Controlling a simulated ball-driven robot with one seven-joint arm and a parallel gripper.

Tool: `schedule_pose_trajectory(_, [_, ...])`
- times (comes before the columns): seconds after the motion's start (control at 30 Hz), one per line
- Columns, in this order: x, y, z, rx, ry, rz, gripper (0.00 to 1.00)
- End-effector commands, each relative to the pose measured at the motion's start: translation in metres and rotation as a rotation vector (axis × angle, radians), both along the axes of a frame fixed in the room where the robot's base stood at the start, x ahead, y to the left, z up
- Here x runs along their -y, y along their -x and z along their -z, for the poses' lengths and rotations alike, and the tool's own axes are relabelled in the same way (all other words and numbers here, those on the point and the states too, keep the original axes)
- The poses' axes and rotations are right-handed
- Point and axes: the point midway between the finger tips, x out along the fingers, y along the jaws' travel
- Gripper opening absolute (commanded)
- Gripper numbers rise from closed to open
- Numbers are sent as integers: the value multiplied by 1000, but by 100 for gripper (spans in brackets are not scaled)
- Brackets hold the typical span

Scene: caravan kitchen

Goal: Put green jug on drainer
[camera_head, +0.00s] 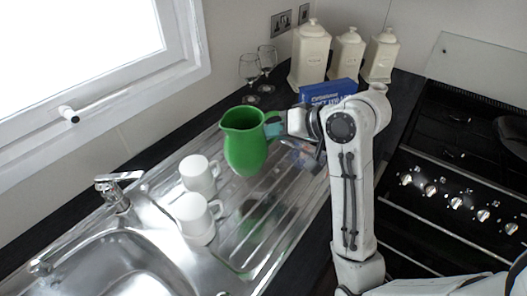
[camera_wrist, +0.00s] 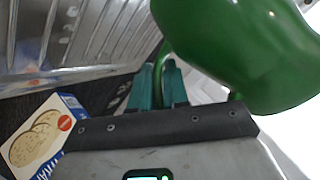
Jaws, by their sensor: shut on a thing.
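The green jug (camera_head: 245,142) is upright over the ribbed metal drainer (camera_head: 282,192), with its spout to the left and its handle to the right. My gripper (camera_head: 276,127) is shut on the jug's handle. In the wrist view the green fingers (camera_wrist: 158,88) close around the handle, and the jug's body (camera_wrist: 245,50) fills the upper right. A green reflection shows on the drainer below the jug, which appears raised above the surface. The jug's far side is hidden.
Two white mugs (camera_head: 198,175) stand on the drainer's left part, beside the sink (camera_head: 125,265). Wine glasses (camera_head: 250,72), cream canisters (camera_head: 311,55) and a blue box (camera_head: 328,91) stand behind. A black hob (camera_head: 470,140) is at right. The drainer's front is clear.

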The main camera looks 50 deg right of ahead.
Motion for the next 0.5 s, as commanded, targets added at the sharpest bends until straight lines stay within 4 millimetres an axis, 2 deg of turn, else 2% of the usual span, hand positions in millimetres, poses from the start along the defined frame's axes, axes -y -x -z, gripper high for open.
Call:
schedule_pose_trajectory(0.03, [2,-5,10,-5,-4,1,0])
schedule_pose_trajectory(0.2, [7,-25,34,-4,-2,1,0])
schedule_pose_trajectory(0.5, [12,-41,54,-2,0,1,0])
